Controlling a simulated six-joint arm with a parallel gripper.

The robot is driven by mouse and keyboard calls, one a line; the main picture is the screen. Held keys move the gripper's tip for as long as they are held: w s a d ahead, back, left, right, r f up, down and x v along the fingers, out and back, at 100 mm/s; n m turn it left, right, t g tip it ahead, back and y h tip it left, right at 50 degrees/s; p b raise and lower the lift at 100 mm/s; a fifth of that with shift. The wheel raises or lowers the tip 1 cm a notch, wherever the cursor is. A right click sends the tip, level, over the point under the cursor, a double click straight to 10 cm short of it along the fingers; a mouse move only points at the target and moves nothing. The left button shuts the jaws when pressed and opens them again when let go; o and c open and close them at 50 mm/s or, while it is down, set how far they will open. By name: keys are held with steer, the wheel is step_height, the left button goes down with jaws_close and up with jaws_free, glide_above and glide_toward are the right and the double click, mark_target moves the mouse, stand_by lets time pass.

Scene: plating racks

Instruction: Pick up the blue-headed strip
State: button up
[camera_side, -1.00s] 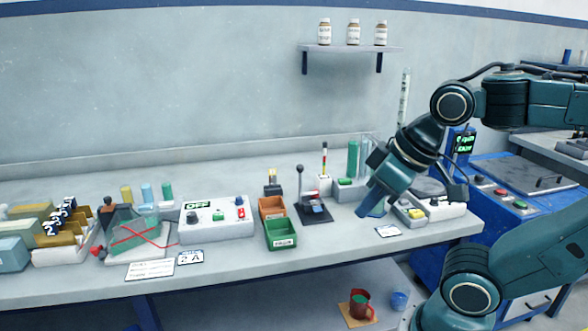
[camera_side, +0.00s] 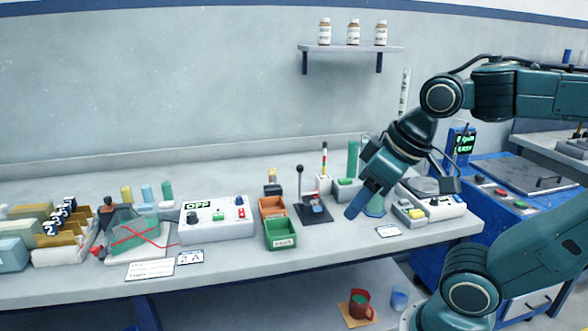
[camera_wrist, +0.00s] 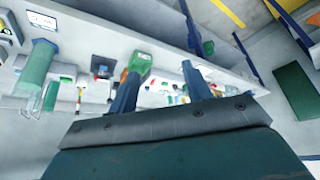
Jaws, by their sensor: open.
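I cannot clearly pick out a blue-headed strip in either view. In the side view, a thin upright strip with red, yellow and green bands (camera_side: 324,160) stands in a small white holder, left of my gripper; no blue head shows on it. My gripper (camera_side: 357,211) points down and left, low over the right part of the bench, just right of the black lever stand (camera_side: 315,213). In the wrist view my gripper (camera_wrist: 162,97) has its two fingers apart, with nothing seen held between them.
A teal conical vessel (camera_side: 376,207) stands close beside my fingers. A green bin (camera_side: 281,236) and an orange bin (camera_side: 272,207) lie further left, then a white control box (camera_side: 216,218). A white device (camera_side: 432,207) is to the right. The bench front near the small label (camera_side: 388,231) is mostly clear.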

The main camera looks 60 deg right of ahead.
steer(key=w+d+r+m+g, duration=0.25)
steer(key=w+d, duration=0.25)
steer(key=w, duration=0.3)
steer(key=m+g, duration=0.3)
steer(key=m, duration=0.3)
glide_above(317, 207)
step_height(317, 207, down, 10)
steer(key=f, duration=0.8)
steer(key=shift+s, duration=0.2)
steer(key=shift+f, duration=0.2)
steer(key=shift+f, duration=0.1)
steer(key=shift+w+f, duration=0.15)
steer(key=shift+f, duration=1.1)
steer(key=shift+w+f, duration=0.1)
steer(key=shift+f, duration=1.15)
